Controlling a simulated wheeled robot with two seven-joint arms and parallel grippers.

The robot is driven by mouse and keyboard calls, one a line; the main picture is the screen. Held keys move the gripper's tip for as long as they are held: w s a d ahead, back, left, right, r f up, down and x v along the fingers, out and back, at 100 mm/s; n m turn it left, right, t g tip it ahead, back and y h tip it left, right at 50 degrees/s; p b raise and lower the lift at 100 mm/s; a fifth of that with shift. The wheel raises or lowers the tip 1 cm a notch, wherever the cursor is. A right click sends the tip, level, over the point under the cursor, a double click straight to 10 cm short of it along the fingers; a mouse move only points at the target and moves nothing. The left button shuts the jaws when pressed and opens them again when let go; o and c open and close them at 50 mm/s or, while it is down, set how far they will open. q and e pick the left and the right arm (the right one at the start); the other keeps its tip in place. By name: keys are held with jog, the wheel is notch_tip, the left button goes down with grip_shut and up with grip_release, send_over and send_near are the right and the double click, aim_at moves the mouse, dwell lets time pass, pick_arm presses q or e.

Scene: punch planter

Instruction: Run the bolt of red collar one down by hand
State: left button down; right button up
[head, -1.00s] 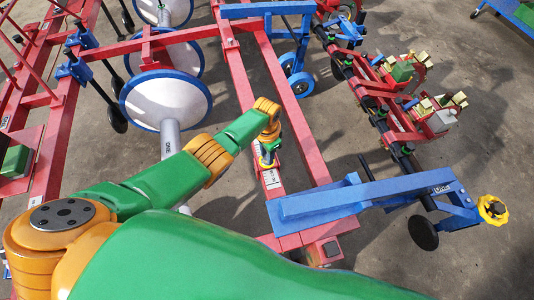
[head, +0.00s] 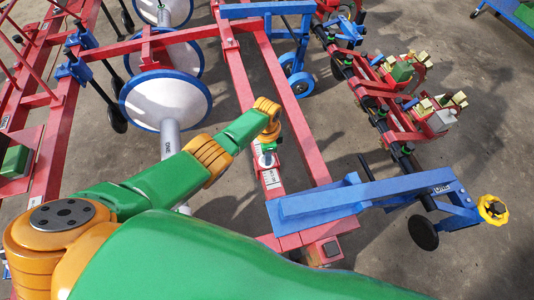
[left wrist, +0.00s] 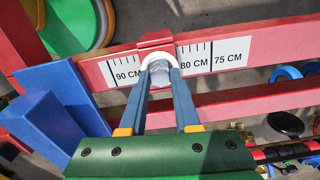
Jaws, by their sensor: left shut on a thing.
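My left gripper (head: 266,160) is over the red beam (head: 240,78) in the head view, small and partly hidden by its own wrist. In the left wrist view its two blue fingers (left wrist: 159,78) are closed on a small grey bolt head (left wrist: 158,68). A white rounded edge arches around the fingertips. The red collar (left wrist: 155,40) shows as a raised red piece on the beam just beyond the fingertips. White scale labels reading 90, 80 and 75 CM lie on the beam on both sides. The bolt's shank is hidden. My right gripper is not in view.
A blue beam (head: 370,195) with a yellow knob (head: 492,209) lies right of the gripper. A blue block (left wrist: 45,125) stands close left in the wrist view. White discs (head: 166,101) stand left of the beam; planter units (head: 400,70) sit at right.

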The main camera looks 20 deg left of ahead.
pick_arm(q)
jog(key=c, duration=0.6)
grip_release()
jog(key=shift+c, duration=0.2)
jog(key=shift+r, duration=0.1)
notch_tip(320, 180, up, 6)
jog(key=p, duration=0.4)
jog(key=shift+r, duration=0.5)
notch_tip(320, 180, up, 7)
jog(key=p, duration=0.2)
